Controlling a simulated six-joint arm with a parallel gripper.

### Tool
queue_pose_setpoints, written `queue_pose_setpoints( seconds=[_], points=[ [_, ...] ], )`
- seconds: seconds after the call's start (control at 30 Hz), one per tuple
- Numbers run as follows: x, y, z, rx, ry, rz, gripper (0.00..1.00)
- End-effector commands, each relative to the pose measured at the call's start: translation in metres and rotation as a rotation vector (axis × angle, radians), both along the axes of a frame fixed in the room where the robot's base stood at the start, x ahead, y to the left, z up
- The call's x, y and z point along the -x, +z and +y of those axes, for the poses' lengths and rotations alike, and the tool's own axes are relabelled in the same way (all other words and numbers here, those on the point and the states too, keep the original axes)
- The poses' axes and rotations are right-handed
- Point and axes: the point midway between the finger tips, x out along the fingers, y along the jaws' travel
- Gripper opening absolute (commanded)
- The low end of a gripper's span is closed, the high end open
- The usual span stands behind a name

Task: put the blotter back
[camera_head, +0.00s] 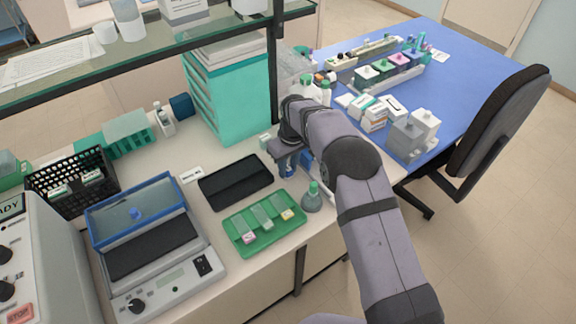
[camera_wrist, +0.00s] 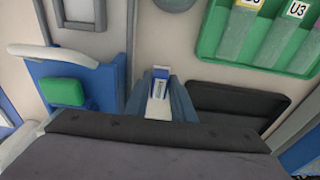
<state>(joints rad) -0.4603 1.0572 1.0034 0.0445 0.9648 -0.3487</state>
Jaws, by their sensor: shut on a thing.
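My gripper (camera_head: 288,168) is over the bench between the black tray and the shelf post, pointing down. In the wrist view its two grey-blue fingers (camera_wrist: 160,98) are shut on a small white and blue piece (camera_wrist: 160,86), which I take to be the blotter. Only its end shows between the fingers; the rest is hidden by the gripper. Whether it touches the bench cannot be told. A white and blue holder-like thing with a green block (camera_wrist: 64,92) on it stands to the left in the wrist view. My arm mostly hides that area in the head view.
A black tray (camera_head: 236,182) and a green tray (camera_head: 292,236) with slides lie left and in front of my gripper. A grey flask (camera_head: 312,200) stands close by. The teal drawer unit (camera_head: 236,100) and shelf post (camera_head: 272,75) rise behind. A blue table (camera_head: 455,75) is at right.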

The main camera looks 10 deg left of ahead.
Motion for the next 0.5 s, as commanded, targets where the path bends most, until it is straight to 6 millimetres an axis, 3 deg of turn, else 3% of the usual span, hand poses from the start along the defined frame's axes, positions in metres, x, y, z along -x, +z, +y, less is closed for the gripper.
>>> queue_pose_setpoints(
  seconds=[0.33, 0.37, 0.4, 0.43, 0.5],
  points=[
    [0.0001, -0.004, -0.0001, 0.0, 0.0, 0.0, 0.0],
    [0.0001, -0.0041, -0.0001, 0.0, 0.0, 0.0, 0.25],
    [0.0001, -0.0033, -0.0001, 0.0, 0.0, 0.0, 0.34],
    [0.0001, -0.0033, -0.0001, 0.0, 0.0, 0.0, 0.41],
    [0.0001, -0.0033, -0.0001, 0.001, 0.0, 0.001, 0.41]
  ],
)
